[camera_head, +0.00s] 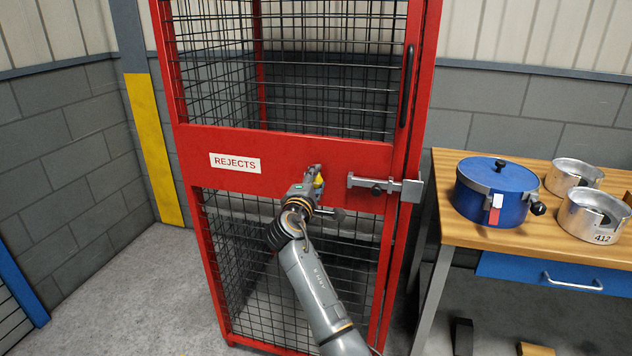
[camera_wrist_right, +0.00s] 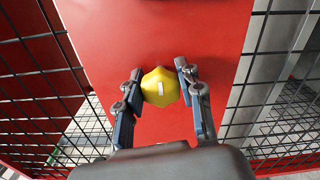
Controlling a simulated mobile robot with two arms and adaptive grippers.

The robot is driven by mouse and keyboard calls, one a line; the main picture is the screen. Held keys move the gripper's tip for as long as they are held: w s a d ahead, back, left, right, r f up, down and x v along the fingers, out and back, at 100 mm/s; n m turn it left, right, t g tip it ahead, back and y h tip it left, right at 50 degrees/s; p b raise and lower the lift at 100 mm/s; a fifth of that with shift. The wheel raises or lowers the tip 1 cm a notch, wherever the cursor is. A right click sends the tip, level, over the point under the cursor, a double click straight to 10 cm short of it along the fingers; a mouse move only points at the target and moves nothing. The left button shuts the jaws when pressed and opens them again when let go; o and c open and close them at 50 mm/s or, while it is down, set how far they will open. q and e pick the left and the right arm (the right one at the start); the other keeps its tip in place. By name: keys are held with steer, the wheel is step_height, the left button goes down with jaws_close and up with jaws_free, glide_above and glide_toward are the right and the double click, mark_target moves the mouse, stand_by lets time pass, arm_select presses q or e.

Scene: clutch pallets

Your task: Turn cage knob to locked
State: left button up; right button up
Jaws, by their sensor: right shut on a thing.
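The red cage (camera_head: 285,142) stands shut in the middle of the head view, with a white REJECTS label (camera_head: 235,162) on its door band. The yellow cage knob (camera_wrist_right: 160,87) sits on the red panel in the right wrist view, with a short pale mark on its face. In the head view the knob (camera_head: 319,182) is mostly hidden by my right gripper (camera_head: 313,181). In the wrist view my right gripper (camera_wrist_right: 158,90) has its two fingers closed on either side of the knob. My left gripper is in neither view.
A grey slide bolt (camera_head: 385,186) is right of the knob, and a black handle (camera_head: 407,85) is above it. A wooden table (camera_head: 520,250) at right holds a blue pot (camera_head: 490,200) and metal cups (camera_head: 592,216). The floor at left is clear.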

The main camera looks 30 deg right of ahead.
steer(key=o, duration=1.2)
steer(key=shift+s+a, duration=0.1)
steer(key=shift+a, duration=0.05)
steer(key=v, duration=1.1)
steer(key=shift+s+a, duration=0.2)
steer(key=shift+s, duration=0.05)
